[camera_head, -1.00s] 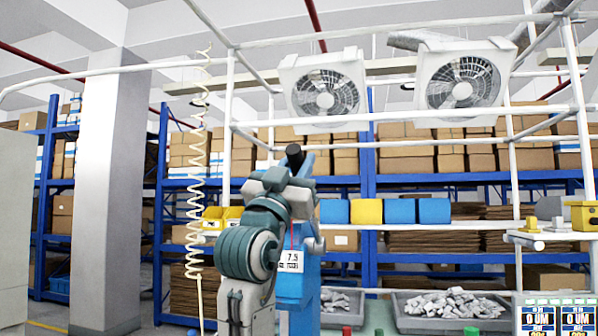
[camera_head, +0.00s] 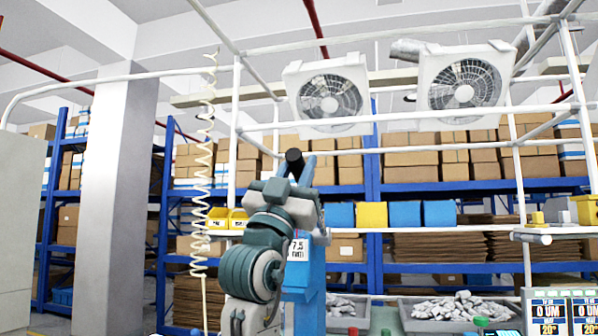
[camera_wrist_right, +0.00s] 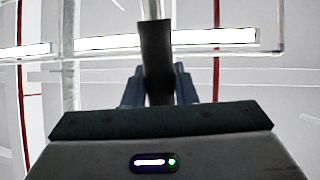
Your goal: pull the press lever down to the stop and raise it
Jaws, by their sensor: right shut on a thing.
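The blue press (camera_head: 303,285) stands at the lower middle of the head view, with a white label near its top. The lever's black grip (camera_head: 294,156) shows above my right gripper (camera_head: 291,179). In the right wrist view the black grip (camera_wrist_right: 155,50) stands between the two blue-grey fingers, with a pale rod (camera_wrist_right: 152,9) beyond it. The right gripper is shut on this grip. My right arm hides part of the press and most of the lever. The press's stop cannot be made out. My left gripper is not in view.
Blue and yellow bins (camera_head: 372,215) sit on a shelf behind the press. Grey trays of small parts (camera_head: 462,306) stand at the lower right. A coiled hose (camera_head: 203,150) hangs at the left. White frame rails and two fans (camera_head: 465,85) are above.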

